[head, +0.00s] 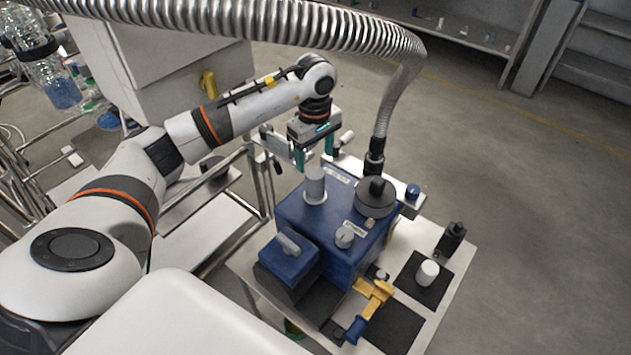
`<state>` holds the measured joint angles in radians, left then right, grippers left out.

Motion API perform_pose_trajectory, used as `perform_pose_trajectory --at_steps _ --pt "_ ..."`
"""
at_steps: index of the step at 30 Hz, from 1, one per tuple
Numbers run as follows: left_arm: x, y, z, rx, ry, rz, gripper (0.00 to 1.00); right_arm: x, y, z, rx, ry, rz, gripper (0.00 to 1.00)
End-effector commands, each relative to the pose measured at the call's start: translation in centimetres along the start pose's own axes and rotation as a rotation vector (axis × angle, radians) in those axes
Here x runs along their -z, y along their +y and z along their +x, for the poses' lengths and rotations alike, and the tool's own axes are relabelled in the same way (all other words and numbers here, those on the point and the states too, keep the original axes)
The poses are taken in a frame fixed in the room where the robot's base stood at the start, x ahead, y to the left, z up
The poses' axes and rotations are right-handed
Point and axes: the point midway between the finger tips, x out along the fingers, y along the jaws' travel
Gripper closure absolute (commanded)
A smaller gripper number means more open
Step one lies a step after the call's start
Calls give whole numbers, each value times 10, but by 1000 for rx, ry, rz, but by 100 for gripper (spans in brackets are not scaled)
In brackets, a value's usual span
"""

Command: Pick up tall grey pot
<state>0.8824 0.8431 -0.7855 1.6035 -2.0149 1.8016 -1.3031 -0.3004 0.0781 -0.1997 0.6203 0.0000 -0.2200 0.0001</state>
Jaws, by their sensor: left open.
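The tall grey pot (315,187) is a light grey upright cylinder on top of the blue box-shaped unit (342,215), near its far left corner. My left gripper (314,155) has teal fingers and points down. My right gripper is not in view.
A ribbed hose (398,95) drops to a dark round fitting (376,196) right of the pot. A small grey knob (345,237), a white cylinder (427,273) on a black pad and a yellow-and-blue tool (369,309) are nearer. Open floor lies right.

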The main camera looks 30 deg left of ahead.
Motion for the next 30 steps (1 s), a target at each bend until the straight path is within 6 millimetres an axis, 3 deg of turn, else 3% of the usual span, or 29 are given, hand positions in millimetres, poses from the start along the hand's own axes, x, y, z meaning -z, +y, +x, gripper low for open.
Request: perform_pose_trajectory --at_steps 3,11,21,29,30 --pt "2 0 21 -3 4 -1 32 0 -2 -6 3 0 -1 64" --pt "2 0 42 0 5 -1 32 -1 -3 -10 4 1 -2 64" --pt "3 1 87 1 6 -1 32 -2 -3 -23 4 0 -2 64" --pt "3 0 91 4 4 -1 32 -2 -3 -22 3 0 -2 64" --pt "3 0 91 4 4 -1 37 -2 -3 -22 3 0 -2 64"
